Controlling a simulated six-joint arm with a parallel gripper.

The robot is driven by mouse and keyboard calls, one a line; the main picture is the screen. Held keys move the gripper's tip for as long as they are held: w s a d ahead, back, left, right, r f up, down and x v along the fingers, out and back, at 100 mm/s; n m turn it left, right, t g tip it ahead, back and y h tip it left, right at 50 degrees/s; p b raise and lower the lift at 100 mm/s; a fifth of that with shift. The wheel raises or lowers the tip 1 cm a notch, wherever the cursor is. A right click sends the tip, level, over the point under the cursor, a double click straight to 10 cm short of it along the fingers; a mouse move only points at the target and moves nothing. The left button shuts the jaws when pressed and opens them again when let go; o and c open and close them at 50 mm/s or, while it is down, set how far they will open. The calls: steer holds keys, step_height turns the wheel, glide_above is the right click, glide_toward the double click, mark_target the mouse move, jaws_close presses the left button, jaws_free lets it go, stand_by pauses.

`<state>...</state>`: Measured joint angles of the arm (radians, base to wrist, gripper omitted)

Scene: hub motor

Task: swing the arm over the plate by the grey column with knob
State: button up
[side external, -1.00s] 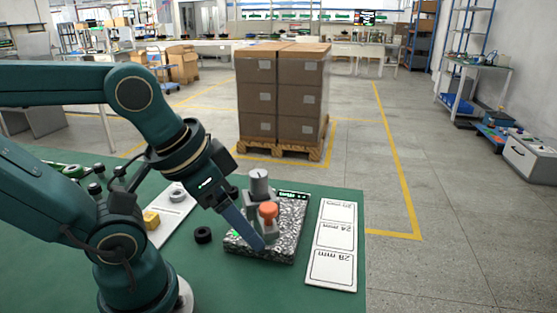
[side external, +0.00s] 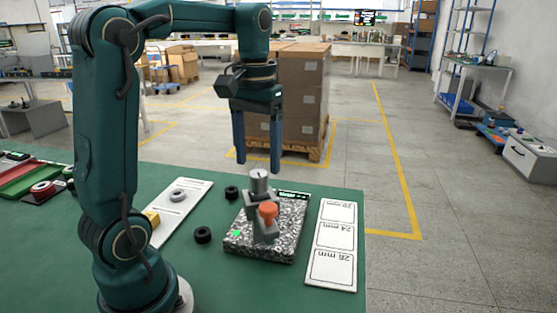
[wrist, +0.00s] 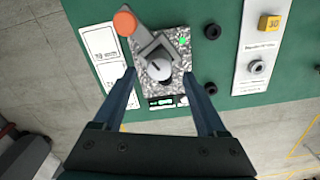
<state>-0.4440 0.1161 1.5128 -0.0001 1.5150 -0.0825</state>
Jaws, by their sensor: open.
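The speckled plate (side external: 283,243) lies on the green table. A grey column (side external: 259,184) with a round, pale knob on top stands on it; in the wrist view the knob (wrist: 159,69) is seen from above. A grey swing arm (side external: 265,230) with an orange knob (side external: 267,211) reaches from the column towards the side camera; in the wrist view the orange knob (wrist: 125,23) is at upper left. My gripper (side external: 257,168) is open and empty, fingers pointing down. It is above the column, which appears between the fingers in the wrist view; the exact gap is unclear.
A white size card (side external: 333,244) lies right of the plate. Two black rings (side external: 203,235) (side external: 231,192) lie to its left. Beyond them is a white strip (side external: 193,197) with a grey ring and a yellow block (side external: 152,218). Red and green trays (side external: 30,178) sit far left.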

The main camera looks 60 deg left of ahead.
mark_target(258, 173)
steer(key=shift+f, duration=2.1)
jaws_close()
steer(key=shift+r, duration=0.1)
